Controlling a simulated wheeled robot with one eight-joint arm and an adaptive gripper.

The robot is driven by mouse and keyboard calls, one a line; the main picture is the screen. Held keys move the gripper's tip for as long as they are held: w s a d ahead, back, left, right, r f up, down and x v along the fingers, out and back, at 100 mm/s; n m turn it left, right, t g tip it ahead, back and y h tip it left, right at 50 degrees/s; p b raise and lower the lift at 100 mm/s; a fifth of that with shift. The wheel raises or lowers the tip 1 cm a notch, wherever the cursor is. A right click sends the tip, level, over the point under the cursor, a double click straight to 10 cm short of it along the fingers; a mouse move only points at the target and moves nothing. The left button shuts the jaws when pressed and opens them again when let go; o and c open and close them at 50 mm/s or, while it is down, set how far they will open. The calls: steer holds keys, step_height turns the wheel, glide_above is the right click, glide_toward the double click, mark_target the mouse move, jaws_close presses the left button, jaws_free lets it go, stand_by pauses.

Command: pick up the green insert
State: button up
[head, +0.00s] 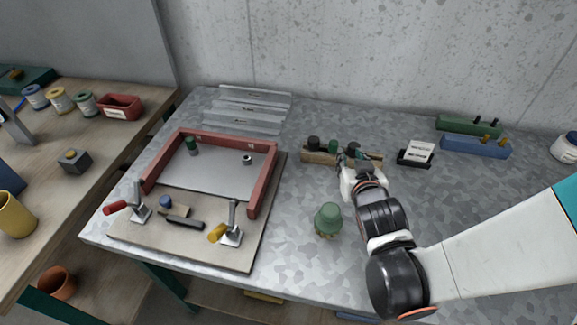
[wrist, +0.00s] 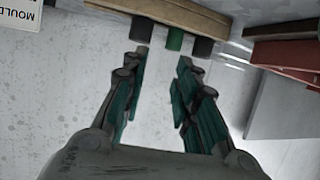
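A green insert (head: 333,147) stands in a wooden rack (head: 318,157) at the back middle of the table, beside dark inserts. In the wrist view, the green insert (wrist: 174,40) sits between two dark inserts at the rack's (wrist: 175,11) edge. My gripper (wrist: 161,62) is open and empty there, its two teal-padded fingers apart, with the green insert just beyond the gap between the fingertips. In the head view, my gripper (head: 352,162) is at the rack's front right, and the arm's wrist hides part of the rack.
A red frame (head: 263,172) on a board stands to the left, holding another green cylinder (head: 192,146). A green domed object (head: 328,217) stands in front of the rack. A label stand (head: 417,153) and green and blue blocks (head: 475,145) are to the right. Open table lies front right.

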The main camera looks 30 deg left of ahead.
mark_target(334, 145)
steer(key=shift+y, duration=0.3)
steer(key=b+x, duration=0.1)
steer(key=x, duration=0.2)
steer(key=a+b+x, duration=0.1)
steer(key=x, duration=0.3)
steer(key=s+b+x, duration=0.1)
steer(key=x, duration=0.3)
steer(key=shift+w+a+f, duration=0.2)
steer(key=shift+a+f, duration=0.1)
steer(key=shift+a, duration=0.1)
jaws_close()
